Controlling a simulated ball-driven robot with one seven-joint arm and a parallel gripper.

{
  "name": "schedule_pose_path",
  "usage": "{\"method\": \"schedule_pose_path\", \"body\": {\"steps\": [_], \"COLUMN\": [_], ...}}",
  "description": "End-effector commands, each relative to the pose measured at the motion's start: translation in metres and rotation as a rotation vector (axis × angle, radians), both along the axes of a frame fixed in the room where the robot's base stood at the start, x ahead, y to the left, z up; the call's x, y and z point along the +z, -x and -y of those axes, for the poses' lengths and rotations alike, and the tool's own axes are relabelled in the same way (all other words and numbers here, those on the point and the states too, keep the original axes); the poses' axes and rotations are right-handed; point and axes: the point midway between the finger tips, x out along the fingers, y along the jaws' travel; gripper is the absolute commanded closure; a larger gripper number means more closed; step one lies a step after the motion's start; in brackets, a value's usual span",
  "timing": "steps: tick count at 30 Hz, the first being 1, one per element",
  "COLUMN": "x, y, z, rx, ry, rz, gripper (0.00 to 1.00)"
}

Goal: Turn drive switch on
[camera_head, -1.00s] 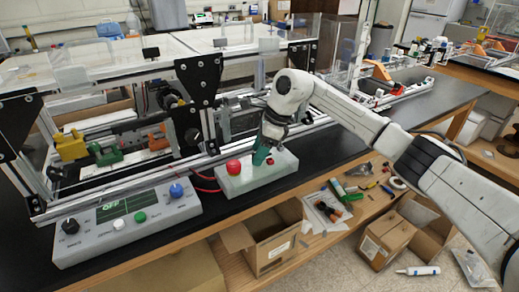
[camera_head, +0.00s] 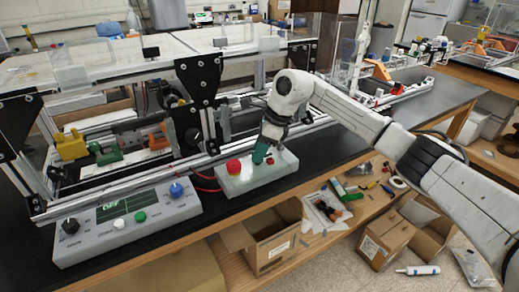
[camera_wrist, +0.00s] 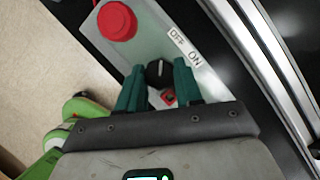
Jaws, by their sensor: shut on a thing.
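The drive switch is a black knob (camera_wrist: 158,71) on a light grey box (camera_head: 233,187), beside a label (camera_wrist: 185,47) reading OFF and ON. My gripper (camera_head: 260,157) is over this box, pointing down, with its teal fingers shut on the knob. In the wrist view the two fingertips (camera_wrist: 158,75) are on either side of the knob. The knob's light pointer line is small, and I cannot tell exactly which word it faces. In the head view the fingers hide the knob.
A large red button (camera_head: 233,166) is beside my fingers on the same box. A small red part (camera_wrist: 168,97) lies between the fingers. A control panel (camera_head: 80,254) with a screen is to the left. An aluminium frame (camera_head: 150,185) stands behind.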

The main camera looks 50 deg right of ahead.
Motion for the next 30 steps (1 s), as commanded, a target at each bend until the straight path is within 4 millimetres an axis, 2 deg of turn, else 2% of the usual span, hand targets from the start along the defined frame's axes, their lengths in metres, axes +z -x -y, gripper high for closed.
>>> {"method": "schedule_pose_path", "body": {"steps": [8, 30], "x": [0.0012, -0.0002], "y": [0.0010, 0.0007], "z": [-0.0003, -0.0051], "rx": [-0.182, -0.878], "ry": [0.002, 0.004], "rz": [0.002, 0.004], "gripper": [0.96, 0.96]}}
